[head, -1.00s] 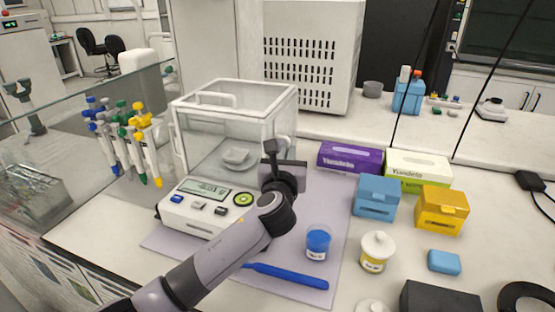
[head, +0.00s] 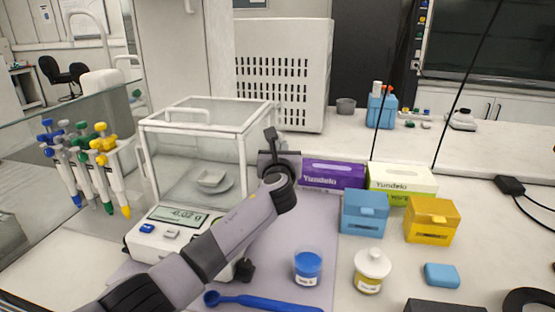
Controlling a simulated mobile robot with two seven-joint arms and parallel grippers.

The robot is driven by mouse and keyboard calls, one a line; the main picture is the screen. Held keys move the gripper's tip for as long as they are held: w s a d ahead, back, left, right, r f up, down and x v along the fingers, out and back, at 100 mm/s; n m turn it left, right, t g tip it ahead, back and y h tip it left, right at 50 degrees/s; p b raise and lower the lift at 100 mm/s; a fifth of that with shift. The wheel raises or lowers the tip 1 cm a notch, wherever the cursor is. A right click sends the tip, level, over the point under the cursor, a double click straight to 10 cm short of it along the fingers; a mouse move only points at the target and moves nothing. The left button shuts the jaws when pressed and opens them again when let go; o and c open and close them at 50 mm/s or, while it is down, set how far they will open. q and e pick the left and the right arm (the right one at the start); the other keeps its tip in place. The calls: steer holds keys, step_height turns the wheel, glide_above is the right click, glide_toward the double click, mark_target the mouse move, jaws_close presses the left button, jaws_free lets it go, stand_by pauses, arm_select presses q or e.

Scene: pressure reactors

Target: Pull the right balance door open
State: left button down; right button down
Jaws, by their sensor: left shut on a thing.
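The balance (head: 150,240) stands left of centre, with a clear glass draft shield in white frames, a lit display (head: 180,215) and a small white dish (head: 214,180) inside. Its right door (head: 257,135) is the glass side facing right. My left gripper (head: 271,143) is at that side, beyond the front right corner post. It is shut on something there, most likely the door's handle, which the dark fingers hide. How far the door is open cannot be made out. My forearm covers part of the balance's front. My right gripper is not in view.
Pipettes (head: 95,165) stand on the left. Purple (head: 332,175) and green (head: 402,180) boxes, blue (head: 365,212) and yellow (head: 431,219) boxes and two jars are on the right. A blue spatula (head: 260,301) lies in front. The mat (head: 300,235) beside the balance has some free room.

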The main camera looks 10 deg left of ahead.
arm_select(q)
steer(key=shift+w+f, duration=0.15)
steer(key=shift+w, duration=0.15)
steer(key=c, duration=1.5)
jaws_free()
steer(key=shift+s, duration=0.15)
steer(key=s, duration=0.4)
steer(key=s+d+p, duration=0.1)
steer(key=s, duration=0.2)
